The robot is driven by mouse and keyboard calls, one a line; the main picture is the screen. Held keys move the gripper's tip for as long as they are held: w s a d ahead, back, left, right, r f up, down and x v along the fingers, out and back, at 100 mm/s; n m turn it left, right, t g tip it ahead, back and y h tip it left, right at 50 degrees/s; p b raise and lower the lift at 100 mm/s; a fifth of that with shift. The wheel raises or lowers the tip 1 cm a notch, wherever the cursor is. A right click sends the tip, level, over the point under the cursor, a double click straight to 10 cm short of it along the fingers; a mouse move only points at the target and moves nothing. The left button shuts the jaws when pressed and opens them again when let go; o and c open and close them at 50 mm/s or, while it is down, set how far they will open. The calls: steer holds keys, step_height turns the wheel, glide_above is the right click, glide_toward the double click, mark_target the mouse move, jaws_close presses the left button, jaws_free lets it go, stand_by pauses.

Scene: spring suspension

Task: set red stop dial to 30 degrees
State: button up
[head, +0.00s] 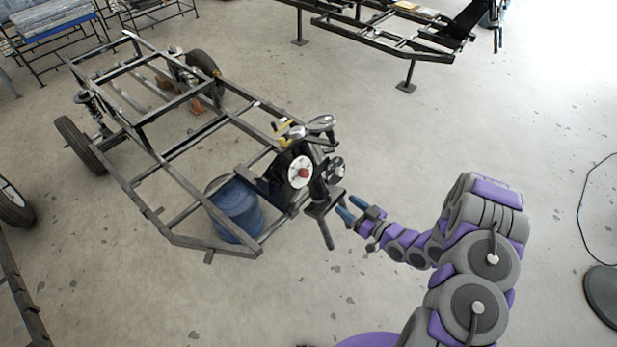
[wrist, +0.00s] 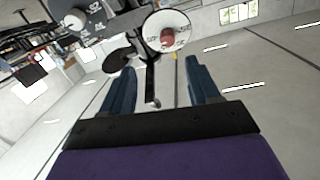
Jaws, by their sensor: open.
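The red stop dial (head: 303,172) is a small red knob at the centre of a round white marked plate (head: 295,168), on a dark post-like fixture at the near right end of a metal frame. In the wrist view the red knob (wrist: 168,38) sits on the white plate (wrist: 152,29), whose markings are too small to read. My gripper (head: 347,210) has blue fingers and is open and empty, to the lower right of the dial. In the wrist view my gripper (wrist: 160,72) has its fingers apart, with the knob beyond and between them, not touched.
The dark metal chassis frame (head: 182,150) on wheels fills the left, with a blue barrel (head: 236,208) inside it. A dark dial (head: 335,168) and a dark bracket (head: 324,203) stand close to the red knob. Open concrete floor (head: 400,140) lies to the right.

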mark_target(307, 176)
steer(key=shift+y, duration=0.5)
steer(key=b+x, duration=0.1)
steer(key=x, duration=0.4)
steer(key=b+x, duration=0.1)
steer(key=x, duration=0.5)
steer(key=b+x, duration=0.2)
steer(key=x, duration=0.4)
steer(key=shift+s+a+r, duration=0.15)
steer(key=shift+a+r, duration=0.05)
steer(key=shift+r, duration=0.2)
steer(key=shift+d, duration=0.1)
steer(key=c, duration=1)
